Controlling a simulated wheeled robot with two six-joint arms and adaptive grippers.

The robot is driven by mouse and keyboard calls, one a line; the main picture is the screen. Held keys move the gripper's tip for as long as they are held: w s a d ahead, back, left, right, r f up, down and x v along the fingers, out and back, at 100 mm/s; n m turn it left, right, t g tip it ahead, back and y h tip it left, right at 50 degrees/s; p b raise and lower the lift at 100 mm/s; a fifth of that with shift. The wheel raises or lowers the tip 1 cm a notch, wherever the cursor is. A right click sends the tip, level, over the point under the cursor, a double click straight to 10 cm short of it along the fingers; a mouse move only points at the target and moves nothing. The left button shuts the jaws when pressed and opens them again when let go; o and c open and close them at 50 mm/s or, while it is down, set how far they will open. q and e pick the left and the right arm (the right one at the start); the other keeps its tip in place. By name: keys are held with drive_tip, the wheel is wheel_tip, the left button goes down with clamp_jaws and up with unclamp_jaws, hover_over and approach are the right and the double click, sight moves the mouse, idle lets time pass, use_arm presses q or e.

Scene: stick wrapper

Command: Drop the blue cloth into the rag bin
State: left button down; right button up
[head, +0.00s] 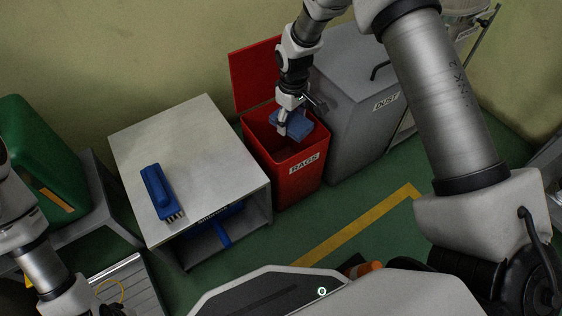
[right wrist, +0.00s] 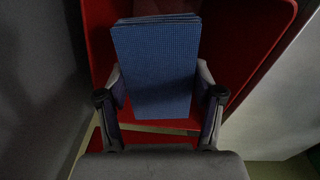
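The blue cloth (head: 294,126) is a folded stack, and it also shows in the right wrist view (right wrist: 155,70). My right gripper (head: 293,122) has a finger on each side of the cloth and is shut on it. The cloth is over the open mouth of the red rag bin (head: 285,176), which is labelled RAGS. The bin's red walls show around the cloth in the right wrist view (right wrist: 250,50). The bin's floor is mostly hidden. My left arm shows at the left edge of the head view, but its gripper is out of view.
A grey bin (head: 352,130) labelled DUST stands right of the rag bin, lid closed. The red lid (head: 252,72) stands open behind. A grey bench (head: 190,125) on the left holds a blue brush (head: 161,190). A green container (head: 38,160) stands far left.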

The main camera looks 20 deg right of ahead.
drive_tip(key=o, duration=0.5)
wheel_tip(320, 180, up, 12)
idle(0.6)
